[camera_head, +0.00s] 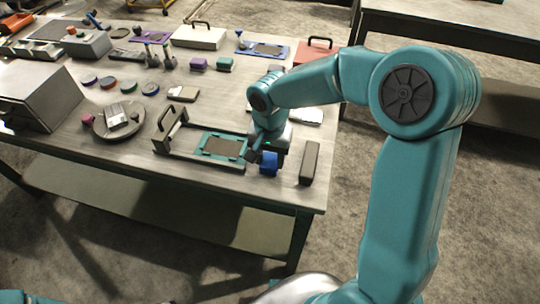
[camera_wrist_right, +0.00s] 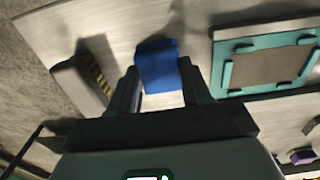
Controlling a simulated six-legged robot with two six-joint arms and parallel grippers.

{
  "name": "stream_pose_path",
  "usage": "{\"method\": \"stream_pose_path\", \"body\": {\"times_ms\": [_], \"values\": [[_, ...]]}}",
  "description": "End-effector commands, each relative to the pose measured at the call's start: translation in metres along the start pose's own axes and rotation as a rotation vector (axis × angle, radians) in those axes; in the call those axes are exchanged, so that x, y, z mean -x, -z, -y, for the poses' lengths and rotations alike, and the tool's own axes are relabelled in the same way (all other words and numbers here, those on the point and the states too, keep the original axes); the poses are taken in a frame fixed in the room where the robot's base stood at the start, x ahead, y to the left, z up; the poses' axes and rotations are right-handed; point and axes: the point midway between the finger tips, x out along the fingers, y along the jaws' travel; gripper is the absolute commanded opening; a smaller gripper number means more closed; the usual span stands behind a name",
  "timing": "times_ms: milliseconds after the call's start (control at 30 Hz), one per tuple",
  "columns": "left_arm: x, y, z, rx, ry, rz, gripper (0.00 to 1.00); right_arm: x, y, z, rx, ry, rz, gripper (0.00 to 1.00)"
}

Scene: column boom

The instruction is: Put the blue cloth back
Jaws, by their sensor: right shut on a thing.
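The blue cloth (camera_head: 269,168) is a small folded block near the front edge of the table, right of the teal-framed plate. My right gripper (camera_head: 263,151) reaches down over it from above. In the right wrist view the cloth (camera_wrist_right: 158,62) sits between the two dark fingers of my right gripper (camera_wrist_right: 161,88), which is shut on it. I cannot tell whether the cloth touches the table or hangs just above it. My left gripper is not in view.
A teal-framed plate (camera_head: 222,147) in a dark fixture stands close left of the cloth. A dark block (camera_head: 310,163) with a striped side lies close right. Left of these are a round tray (camera_head: 101,122) and a metal box (camera_head: 38,94). The table's front edge is near.

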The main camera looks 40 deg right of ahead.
Motion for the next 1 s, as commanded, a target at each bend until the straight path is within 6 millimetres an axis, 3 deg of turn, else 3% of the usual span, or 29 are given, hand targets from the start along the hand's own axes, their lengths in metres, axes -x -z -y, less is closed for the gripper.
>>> {"method": "stream_pose_path", "body": {"times_ms": [33, 67, 133, 533, 1000], "values": [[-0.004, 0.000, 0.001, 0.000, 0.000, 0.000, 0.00, -0.004, 0.000, 0.000, 0.000, 0.000, 0.000, 0.24], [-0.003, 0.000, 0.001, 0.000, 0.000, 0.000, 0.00, -0.003, 0.000, 0.000, 0.000, 0.000, 0.000, 0.51], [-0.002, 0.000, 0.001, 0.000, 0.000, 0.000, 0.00, -0.002, 0.000, 0.000, 0.000, 0.000, 0.000, 0.74], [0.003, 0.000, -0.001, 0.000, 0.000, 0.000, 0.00, 0.007, 0.001, 0.000, 0.000, 0.002, -0.002, 0.74], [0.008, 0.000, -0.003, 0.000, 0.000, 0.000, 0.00, 0.105, 0.001, 0.001, 0.001, 0.002, -0.003, 0.74]]}}
